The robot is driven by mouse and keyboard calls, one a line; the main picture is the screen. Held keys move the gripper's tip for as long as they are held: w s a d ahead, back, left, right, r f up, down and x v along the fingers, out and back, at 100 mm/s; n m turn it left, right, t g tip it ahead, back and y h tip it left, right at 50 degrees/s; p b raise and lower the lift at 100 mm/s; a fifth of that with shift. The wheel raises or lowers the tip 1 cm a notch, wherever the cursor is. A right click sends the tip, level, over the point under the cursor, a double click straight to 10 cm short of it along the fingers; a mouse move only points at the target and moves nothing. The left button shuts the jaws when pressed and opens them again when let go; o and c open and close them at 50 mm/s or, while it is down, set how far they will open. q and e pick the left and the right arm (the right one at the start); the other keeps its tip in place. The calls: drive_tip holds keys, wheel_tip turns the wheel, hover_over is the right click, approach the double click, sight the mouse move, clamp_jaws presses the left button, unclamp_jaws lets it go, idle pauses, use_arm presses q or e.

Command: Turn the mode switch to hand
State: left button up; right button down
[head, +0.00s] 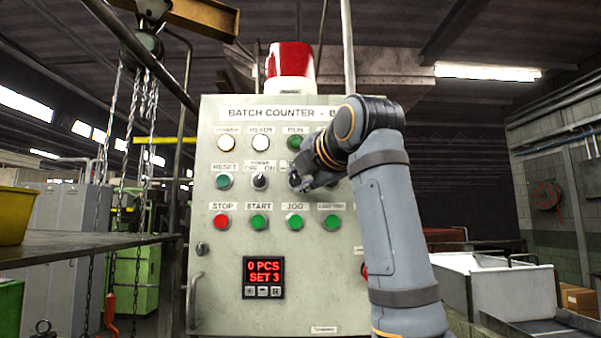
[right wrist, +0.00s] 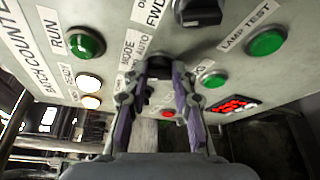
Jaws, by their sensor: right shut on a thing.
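The mode switch (right wrist: 159,66) is a black knob on the grey panel, beside a label reading MODE and AUTO in the right wrist view. My right gripper (right wrist: 158,80) has its two fingers on either side of the knob and is shut on it. In the head view my right gripper (head: 299,182) reaches the second row of the panel and covers most of the switch. Which way the knob points cannot be made out. My left gripper is not in view.
The control panel (head: 225,265) carries a power switch (head: 260,181) just left of my gripper. A green start button (head: 258,222) and jog button (head: 295,222) sit below. In the right wrist view another black knob (right wrist: 200,12) and a lamp test button (right wrist: 266,42) are close by.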

drive_tip(key=shift+n+g+p, duration=0.3)
drive_tip(key=shift+n, duration=0.3)
drive_tip(key=c, duration=1.1)
unclamp_jaws()
drive_tip(key=v, duration=1.2)
drive_tip(key=shift+a+r, duration=0.1)
drive_tip(key=shift+a, duration=0.1)
